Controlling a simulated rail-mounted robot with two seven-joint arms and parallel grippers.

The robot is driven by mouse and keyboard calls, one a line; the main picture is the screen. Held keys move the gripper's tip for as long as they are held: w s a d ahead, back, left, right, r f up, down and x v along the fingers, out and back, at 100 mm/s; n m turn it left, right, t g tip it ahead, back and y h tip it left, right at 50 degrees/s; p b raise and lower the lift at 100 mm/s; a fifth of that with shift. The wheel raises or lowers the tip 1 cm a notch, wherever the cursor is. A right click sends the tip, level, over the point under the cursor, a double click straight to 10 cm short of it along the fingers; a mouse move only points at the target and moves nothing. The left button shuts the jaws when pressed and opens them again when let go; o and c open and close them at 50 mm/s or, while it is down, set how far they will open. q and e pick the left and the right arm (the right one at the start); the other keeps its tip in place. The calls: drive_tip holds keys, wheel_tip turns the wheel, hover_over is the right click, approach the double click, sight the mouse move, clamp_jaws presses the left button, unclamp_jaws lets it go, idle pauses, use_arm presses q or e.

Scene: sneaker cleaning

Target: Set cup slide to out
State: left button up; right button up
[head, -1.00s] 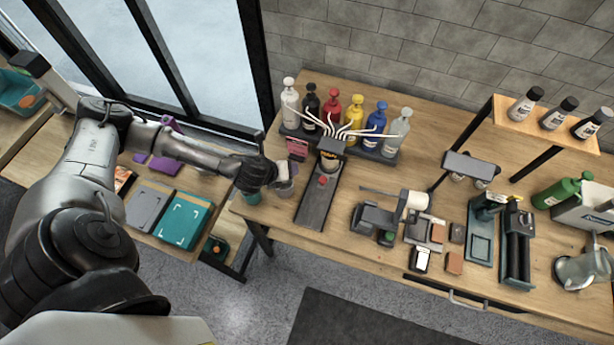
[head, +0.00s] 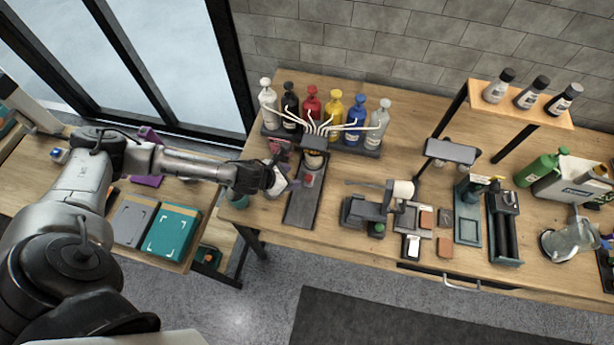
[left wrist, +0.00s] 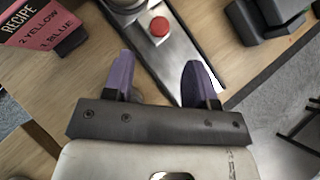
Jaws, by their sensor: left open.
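The cup slide is a long dark rail (head: 300,206) under the dispenser, running toward the table's front edge. A red knob (head: 309,180) is on it, also seen in the left wrist view (left wrist: 159,26). A metal cup (head: 314,160) sits at the rail's back end, below the dispenser nozzles. My left gripper (head: 286,184) is just left of the rail in the head view. In the left wrist view its two purple-grey fingers (left wrist: 157,76) are apart and empty, with the knob beyond them and apart from them. My right gripper is not in view.
Several coloured bottles (head: 333,103) stand in a rack behind the slide. A pink recipe card (left wrist: 43,25) stands left of the slide. A dark grey device (head: 365,212) stands to its right.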

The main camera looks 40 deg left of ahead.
sight(308, 177)
use_arm(q)
drive_tip(key=x, duration=0.9)
drive_tip(key=shift+b, duration=0.3)
drive_tip(key=shift+c, duration=0.5)
clamp_jaws()
